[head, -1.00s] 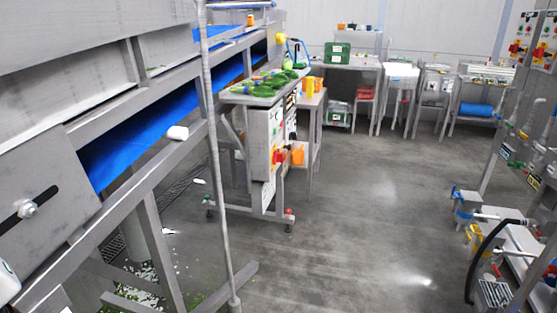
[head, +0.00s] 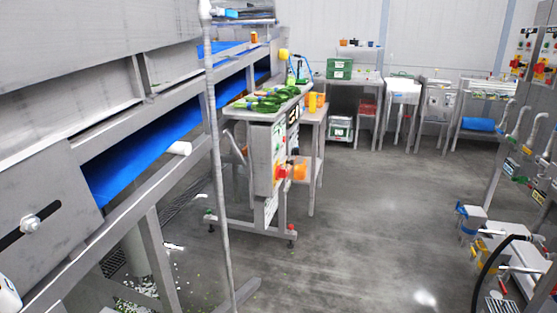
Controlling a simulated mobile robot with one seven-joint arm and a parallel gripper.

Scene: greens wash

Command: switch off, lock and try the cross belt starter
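More red-and-yellow switches (head: 541,68) show on a panel at the upper right edge. I cannot tell from labels which one is the cross belt starter. No lock on the switch can be made out. My gripper is not in this view.
A conveyor with a blue belt (head: 135,160) runs along the left, with a thin upright pole (head: 219,180) close in front. Greens lie on the stand's top. Benches line the back wall. Grey floor (head: 370,220) between is clear.

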